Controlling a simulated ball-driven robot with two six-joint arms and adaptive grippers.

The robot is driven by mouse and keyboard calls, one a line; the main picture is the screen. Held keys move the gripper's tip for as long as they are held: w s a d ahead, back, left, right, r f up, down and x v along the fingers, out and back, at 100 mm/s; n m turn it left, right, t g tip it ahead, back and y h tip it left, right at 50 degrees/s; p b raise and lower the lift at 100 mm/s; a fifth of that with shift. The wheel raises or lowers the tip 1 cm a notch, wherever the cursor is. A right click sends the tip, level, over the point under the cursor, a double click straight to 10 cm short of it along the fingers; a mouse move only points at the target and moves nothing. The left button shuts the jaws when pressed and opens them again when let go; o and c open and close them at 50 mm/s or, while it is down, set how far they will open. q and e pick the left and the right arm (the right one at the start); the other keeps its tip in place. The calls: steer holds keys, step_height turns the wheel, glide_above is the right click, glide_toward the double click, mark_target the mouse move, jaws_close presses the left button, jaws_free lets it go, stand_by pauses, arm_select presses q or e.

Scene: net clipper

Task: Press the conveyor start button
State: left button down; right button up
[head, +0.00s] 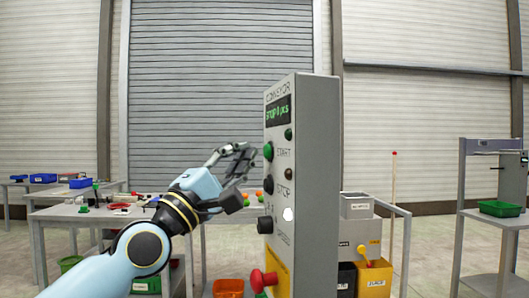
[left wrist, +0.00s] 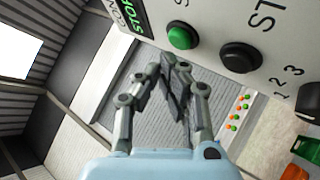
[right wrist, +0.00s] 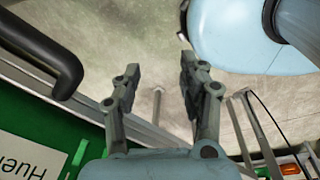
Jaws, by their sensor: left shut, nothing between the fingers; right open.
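The conveyor control box (head: 318,180) stands upright, its panel facing left. Its green START button (head: 268,152) sits below the display (head: 278,110), which reads "STOP 0 pcs". The black STOP button (head: 267,187) is lower. My left gripper (head: 246,152) is shut and empty, just left of the START button at about its height, with a small gap. In the left wrist view the fingertips (left wrist: 172,64) lie below the green button (left wrist: 180,38), beside the black STOP button (left wrist: 240,57). My right gripper (right wrist: 158,76) is open and empty over the floor.
A black knob (head: 265,225) and a red mushroom button (head: 263,279) on a yellow plate are lower on the box. A table (head: 60,213) with small parts stands behind my left arm. Stacked bins (head: 374,278) are right of the box. In the right wrist view a dark curved handle (right wrist: 50,55) is at left.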

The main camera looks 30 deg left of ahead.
arm_select(q)
steer(key=shift+w+d, duration=0.25)
steer(key=shift+d, duration=0.05)
